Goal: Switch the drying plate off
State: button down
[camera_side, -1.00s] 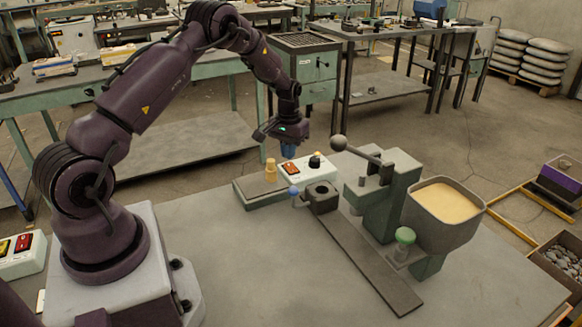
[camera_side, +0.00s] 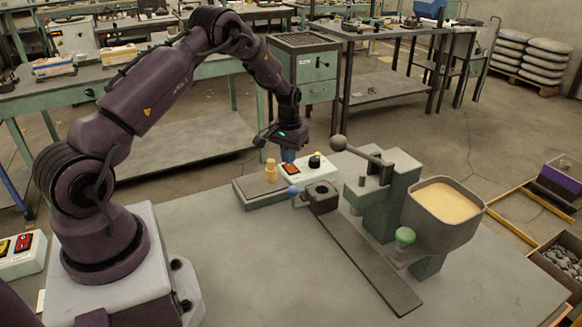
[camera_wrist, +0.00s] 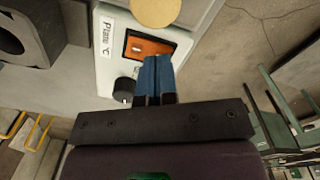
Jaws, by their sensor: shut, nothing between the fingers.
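The drying plate's white control box (camera_side: 306,168) stands at the back of the bench, with an orange rocker switch (camera_side: 292,169) and a black knob (camera_side: 314,161). A grey plate (camera_side: 262,188) extends to its left. In the wrist view the box (camera_wrist: 107,68) is labelled "Plate °C", and its rocker switch (camera_wrist: 150,46) shows at the fingertips. The knob (camera_wrist: 124,89) is beside the fingers. My gripper (camera_wrist: 156,60) is shut and empty, its blue fingertips at the switch's near edge. Whether they touch it is unclear.
A yellow stepped piece (camera_side: 271,170) stands on the plate. To the right are a ball-ended lever (camera_side: 340,143), a green-grey stand with a sand-filled hopper (camera_side: 444,204), and a dark rail (camera_side: 370,262).

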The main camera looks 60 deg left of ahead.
jog(key=shift+f, duration=0.55)
jog(key=shift+r, duration=3.55)
jog(key=shift+s+f, duration=0.1)
jog(key=s+d+r+m+t, duration=0.5)
jog(key=s+d+r+m, duration=0.1)
jog(key=s+d+r, duration=1.7)
jog(key=shift+s+d+r+t, duration=0.2)
jog(key=shift+d+r+t, duration=0.15)
jog(key=shift+d, duration=0.85)
